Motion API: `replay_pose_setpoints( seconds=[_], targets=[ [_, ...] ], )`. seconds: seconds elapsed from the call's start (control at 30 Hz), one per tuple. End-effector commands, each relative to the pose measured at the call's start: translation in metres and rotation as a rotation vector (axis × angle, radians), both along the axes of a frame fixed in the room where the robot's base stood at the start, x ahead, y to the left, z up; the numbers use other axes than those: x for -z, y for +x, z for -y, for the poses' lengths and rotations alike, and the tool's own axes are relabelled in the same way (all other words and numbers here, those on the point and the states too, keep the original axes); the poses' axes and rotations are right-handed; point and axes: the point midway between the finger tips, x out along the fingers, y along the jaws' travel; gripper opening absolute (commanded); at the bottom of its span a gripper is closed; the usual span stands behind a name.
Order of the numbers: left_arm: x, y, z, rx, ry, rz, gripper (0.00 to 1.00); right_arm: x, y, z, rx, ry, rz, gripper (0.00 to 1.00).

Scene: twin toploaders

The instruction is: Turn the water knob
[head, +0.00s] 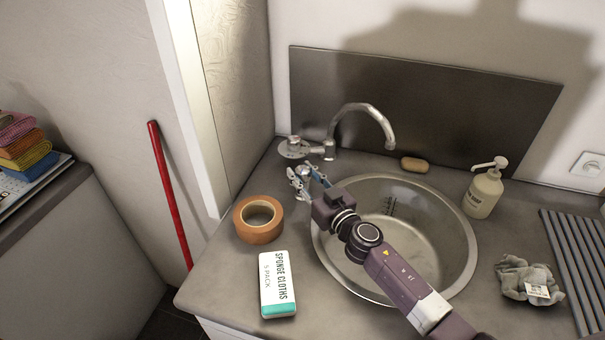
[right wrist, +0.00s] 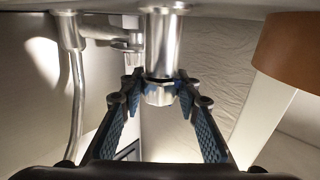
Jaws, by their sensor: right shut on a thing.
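The water knob (head: 303,171) is a small silver metal piece standing on the counter in front of the tap base. In the right wrist view, which looks upside down, it is a shiny post with a faceted end (right wrist: 161,92). My right gripper (head: 305,182) reaches it from over the sink, and its blue-padded fingers (right wrist: 160,88) are on both sides of the faceted end, shut on it. The curved silver tap (head: 363,107) stands just behind. The fingers partly hide the knob in the head view. My left gripper is not in view.
A round steel sink (head: 450,227) lies under my right arm. A brown tape roll (head: 259,235) and a sponge cloths pack (head: 278,285) are close left of the gripper. A soap bar (head: 414,165), soap dispenser (head: 483,193) and grey cloth (head: 525,277) are on the right.

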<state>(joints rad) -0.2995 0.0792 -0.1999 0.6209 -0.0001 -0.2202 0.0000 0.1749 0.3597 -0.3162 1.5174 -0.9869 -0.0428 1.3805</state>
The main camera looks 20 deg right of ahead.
Motion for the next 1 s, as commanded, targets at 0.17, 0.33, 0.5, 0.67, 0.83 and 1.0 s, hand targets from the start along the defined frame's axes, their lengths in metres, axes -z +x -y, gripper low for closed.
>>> replay_pose_setpoints(
  seconds=[0.17,0.33,0.5,0.67,0.83,1.0],
  targets=[
    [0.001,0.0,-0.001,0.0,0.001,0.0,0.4,0.0,0.001,0.002,-0.096,-0.004,0.0,0.06],
    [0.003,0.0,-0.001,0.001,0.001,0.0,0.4,0.001,0.001,0.003,-0.232,-0.006,-0.001,0.06],
    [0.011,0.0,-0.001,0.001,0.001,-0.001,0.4,0.002,0.002,0.004,-0.38,-0.007,0.0,0.06],
    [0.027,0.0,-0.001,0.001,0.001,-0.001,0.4,0.004,0.002,0.003,-0.509,-0.007,0.002,0.06],
    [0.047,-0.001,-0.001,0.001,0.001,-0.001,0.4,0.004,0.002,0.002,-0.623,-0.004,0.002,0.06],
    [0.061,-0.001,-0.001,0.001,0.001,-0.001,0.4,0.003,0.001,0.002,-0.704,-0.002,0.003,0.06]
  ],
)
